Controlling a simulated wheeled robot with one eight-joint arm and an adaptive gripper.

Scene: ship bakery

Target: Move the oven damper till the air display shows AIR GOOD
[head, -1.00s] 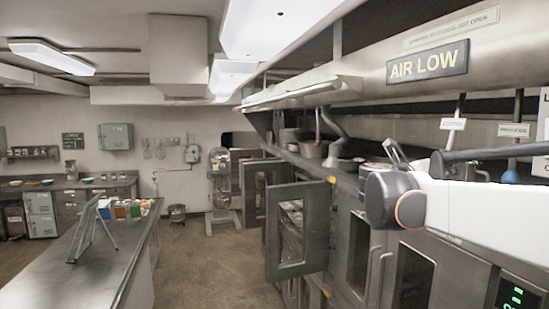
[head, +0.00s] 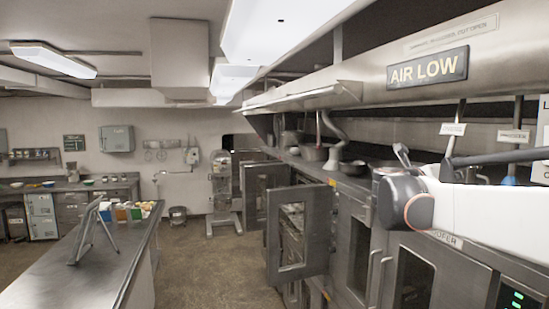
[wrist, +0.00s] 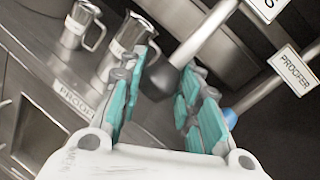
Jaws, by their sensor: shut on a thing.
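The air display (head: 427,69) on the overhead duct reads AIR LOW. The oven damper lever, a metal rod with a dark knob (wrist: 164,77), reaches down between the teal-padded fingers of my gripper (wrist: 165,82) in the wrist view. The gripper is shut on that knob. A tag partly cut off at the top (wrist: 267,6) hangs by this lever; its counterpart, a small white tag (head: 452,129), shows in the head view. The knob and most of my gripper are hidden behind my white wrist in the head view.
The proofer lever's blue knob (wrist: 230,118) is just right of my fingers, under the PROOFER tag (wrist: 293,70). Two metal jugs (wrist: 78,25) (wrist: 125,45) stand on the oven top to the left. An oven door (head: 300,235) hangs open into the aisle.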

